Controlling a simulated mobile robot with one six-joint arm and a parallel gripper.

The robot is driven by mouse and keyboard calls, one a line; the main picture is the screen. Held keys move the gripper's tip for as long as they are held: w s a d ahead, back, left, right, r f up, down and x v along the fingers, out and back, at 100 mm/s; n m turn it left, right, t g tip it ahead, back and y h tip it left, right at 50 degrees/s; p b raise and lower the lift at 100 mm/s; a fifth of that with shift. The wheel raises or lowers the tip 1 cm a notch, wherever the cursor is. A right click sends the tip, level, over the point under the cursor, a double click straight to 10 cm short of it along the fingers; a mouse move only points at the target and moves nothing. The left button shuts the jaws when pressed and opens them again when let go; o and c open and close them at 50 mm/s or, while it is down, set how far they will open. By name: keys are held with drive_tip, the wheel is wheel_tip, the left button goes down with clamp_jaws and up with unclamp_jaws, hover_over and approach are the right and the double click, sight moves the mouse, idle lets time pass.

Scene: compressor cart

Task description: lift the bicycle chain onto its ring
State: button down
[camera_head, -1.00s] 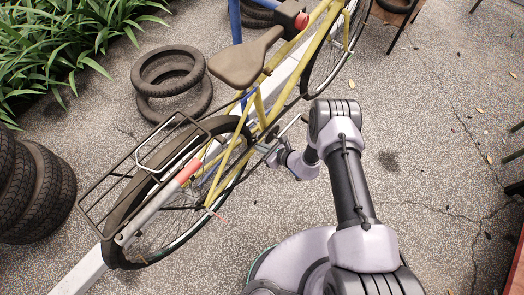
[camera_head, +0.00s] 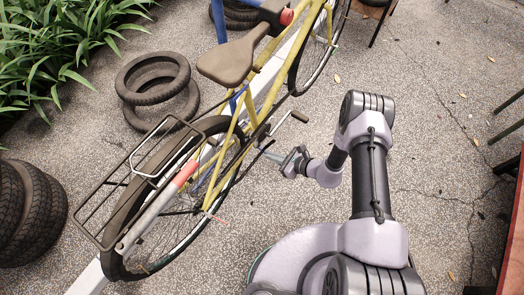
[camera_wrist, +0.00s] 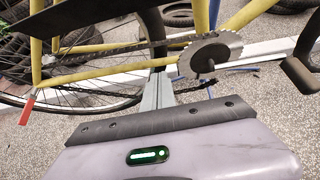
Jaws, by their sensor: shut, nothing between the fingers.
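The yellow bicycle stands upright. In the wrist view its toothed chain ring (camera_wrist: 214,54) is right of centre, with bare teeth along its upper edge. The dark bicycle chain (camera_wrist: 110,49) runs from the rear wheel towards the ring. A dark stretch hangs below the ring, and I cannot tell how it meets the teeth. My gripper (camera_wrist: 158,88) is shut and empty, its grey fingers pointing at the area left of and below the ring. In the head view my gripper (camera_head: 268,153) is beside the crank area, apart from the bicycle; the chain is too small to make out there.
A pedal (camera_wrist: 302,75) sticks out right of the ring, and it also shows in the head view (camera_head: 299,116). The rear wheel (camera_head: 160,255) is to the left. Loose tyres (camera_head: 152,80) lie behind the bicycle.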

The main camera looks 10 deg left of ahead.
drive_tip(key=s+d+f+t+y, duration=0.2)
drive_tip(key=s+d+f+y, duration=0.1)
drive_tip(key=d, duration=0.3)
drive_tip(key=r+b+x, duration=0.2)
drive_tip(key=b+x, duration=0.1)
drive_tip(key=x, duration=1)
drive_tip(key=shift+a+r+m, duration=0.4)
drive_tip(key=shift+a+r, duration=0.15)
drive_tip(key=shift+r, duration=0.2)
drive_tip(key=shift+w, duration=0.15)
drive_tip(key=shift+w+a+r+n, duration=0.15)
drive_tip(key=shift+w+a+r, duration=0.05)
drive_tip(key=shift+r, duration=0.25)
drive_tip(key=shift+w+a+r+n, duration=0.15)
drive_tip(key=shift+a+r+n, duration=0.05)
drive_tip(key=shift+r, duration=0.25)
drive_tip(key=shift+w+a+r+n, duration=0.15)
drive_tip(key=shift+w+a+r, duration=0.05)
drive_tip(key=shift+r, duration=0.25)
